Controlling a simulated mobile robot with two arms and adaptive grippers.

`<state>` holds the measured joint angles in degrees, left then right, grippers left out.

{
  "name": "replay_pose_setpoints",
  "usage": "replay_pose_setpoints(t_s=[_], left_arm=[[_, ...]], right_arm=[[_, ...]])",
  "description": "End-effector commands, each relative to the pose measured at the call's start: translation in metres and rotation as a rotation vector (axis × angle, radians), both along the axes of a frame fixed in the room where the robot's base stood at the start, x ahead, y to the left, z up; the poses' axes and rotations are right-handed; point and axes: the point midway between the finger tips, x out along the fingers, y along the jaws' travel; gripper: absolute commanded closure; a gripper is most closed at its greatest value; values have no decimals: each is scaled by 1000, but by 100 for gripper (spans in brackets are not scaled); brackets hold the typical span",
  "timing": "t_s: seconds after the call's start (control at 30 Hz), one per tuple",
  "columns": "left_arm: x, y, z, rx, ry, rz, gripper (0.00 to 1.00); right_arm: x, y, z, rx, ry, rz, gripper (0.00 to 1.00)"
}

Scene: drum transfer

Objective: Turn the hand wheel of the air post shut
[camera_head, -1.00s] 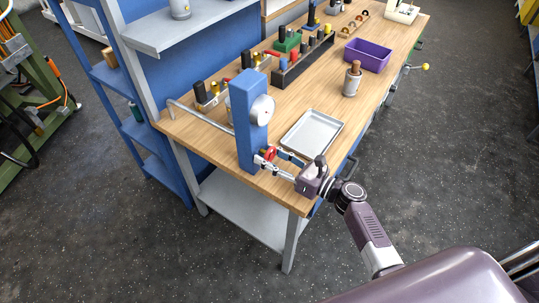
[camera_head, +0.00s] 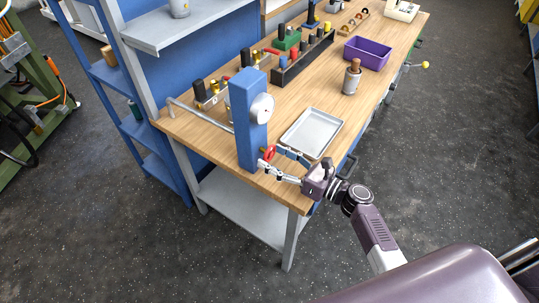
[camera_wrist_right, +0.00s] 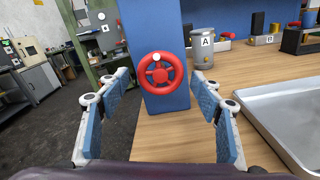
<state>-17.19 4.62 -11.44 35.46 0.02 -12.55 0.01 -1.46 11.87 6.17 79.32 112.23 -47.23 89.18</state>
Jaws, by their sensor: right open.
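The air post (camera_head: 248,120) is a blue upright column at the near left corner of the bench, with a round white gauge (camera_head: 262,108) on its side. Its red hand wheel (camera_head: 269,153) sits low on the post. In the right wrist view the wheel (camera_wrist_right: 161,73) faces me, with a white knob at its top. My right gripper (camera_head: 272,163) is open in front of the wheel. Its blue-padded fingers (camera_wrist_right: 159,100) stand wide apart to the left and right of the wheel, and neither appears to touch it. My left gripper is not in view.
A metal tray (camera_head: 337,119) lies on the bench just right of the post. A grey canister marked A (camera_wrist_right: 203,48) stands behind the post. A purple bin (camera_head: 367,54) and a brown-topped container (camera_head: 352,77) stand farther back. A pipe (camera_head: 199,117) runs to the post's left.

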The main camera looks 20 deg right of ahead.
Motion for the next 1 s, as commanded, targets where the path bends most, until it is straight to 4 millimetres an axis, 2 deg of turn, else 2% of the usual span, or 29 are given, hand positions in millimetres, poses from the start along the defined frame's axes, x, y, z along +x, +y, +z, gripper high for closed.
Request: replay_pose_setpoints(t_s=[0.2,0.43,0.6,1.0], left_arm=[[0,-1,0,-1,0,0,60],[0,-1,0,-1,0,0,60],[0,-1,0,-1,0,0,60],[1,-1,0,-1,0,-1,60]], right_arm=[[-39,-30,-2,-2,4,-2,40],[-69,-54,-1,-1,4,-1,40],[-78,-61,-1,-1,3,0,40],[-79,-62,-1,-1,2,0,40]])
